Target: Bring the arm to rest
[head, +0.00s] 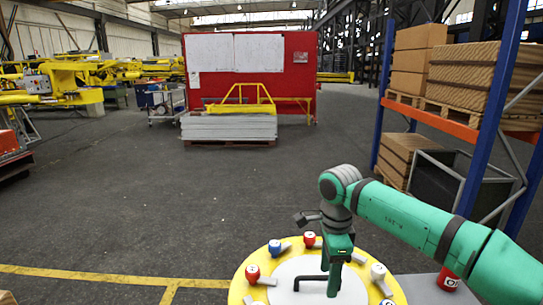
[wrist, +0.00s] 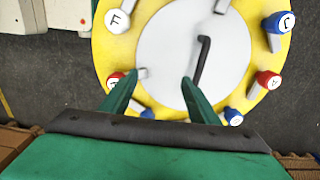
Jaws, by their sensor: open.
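My gripper (head: 334,286) hangs from my green arm over a round yellow table with a white disc in its middle. In the wrist view my gripper (wrist: 163,78) has its two green fingers apart with nothing between them. A black bent bar, like a hex key (wrist: 203,62), lies on the white disc, close to the right finger. It also shows in the head view (head: 297,284), left of the gripper. I cannot tell how high the fingertips are above the disc.
Several red, blue and white lettered pieces stand around the yellow rim (head: 240,288). A red can-like piece (head: 447,279) stands on a grey surface at right. A blue and orange rack (head: 490,110) with boxes stands behind the arm. Open floor (head: 190,210) lies to the left.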

